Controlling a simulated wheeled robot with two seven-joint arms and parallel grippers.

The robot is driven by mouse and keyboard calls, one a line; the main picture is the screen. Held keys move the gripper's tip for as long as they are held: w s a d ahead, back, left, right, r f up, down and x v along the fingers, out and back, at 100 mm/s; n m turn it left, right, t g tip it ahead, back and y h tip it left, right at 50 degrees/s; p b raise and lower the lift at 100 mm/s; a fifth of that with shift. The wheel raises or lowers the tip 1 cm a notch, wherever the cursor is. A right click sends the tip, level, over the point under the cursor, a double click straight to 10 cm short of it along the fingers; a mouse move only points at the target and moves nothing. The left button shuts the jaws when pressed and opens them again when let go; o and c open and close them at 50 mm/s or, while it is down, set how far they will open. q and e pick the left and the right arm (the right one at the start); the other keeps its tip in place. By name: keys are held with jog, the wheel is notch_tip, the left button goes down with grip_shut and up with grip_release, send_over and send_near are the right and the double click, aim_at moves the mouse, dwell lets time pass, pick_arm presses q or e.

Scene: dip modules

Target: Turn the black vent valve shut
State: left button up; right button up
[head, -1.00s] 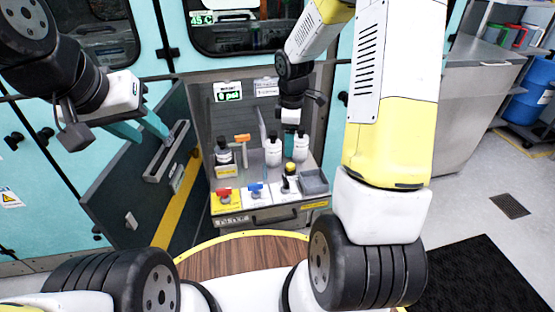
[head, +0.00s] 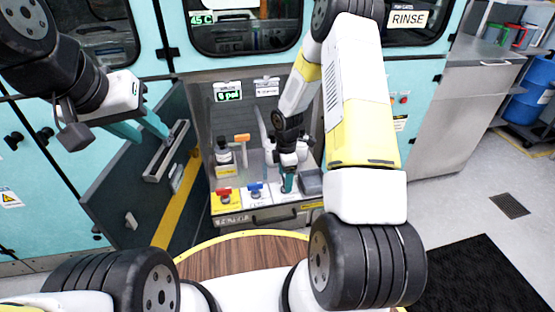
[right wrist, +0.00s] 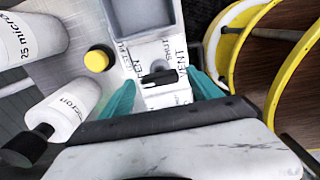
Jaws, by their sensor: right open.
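The black vent valve (right wrist: 158,77) shows in the right wrist view as a dark bar handle on a white panel marked VENT. The handle lies crosswise in the picture. My right gripper (right wrist: 162,80) is open, with one teal finger on each side of the handle and a small gap visible at both ends. In the head view my right gripper (head: 288,184) is low over the right part of the panel and hides the valve. My left gripper (head: 140,127) is at the left, open and empty, well away from the panel.
A red valve (head: 224,195) and a blue valve (head: 255,190) sit left of my right gripper. A yellow knob (right wrist: 96,61) and white cylinders (right wrist: 62,110) stand close to it. A bottle (head: 223,153) and an orange-topped handle (head: 242,138) stand behind. A grey tray (head: 312,183) is at the right.

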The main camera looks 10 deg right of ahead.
jog(key=shift+f, duration=0.1)
jog(key=c, duration=1.4)
jog(key=shift+m, duration=0.3)
jog(key=m, duration=0.8)
jog(key=shift+m, duration=0.4)
jog(key=m, duration=0.4)
jog(key=shift+m, duration=2.3)
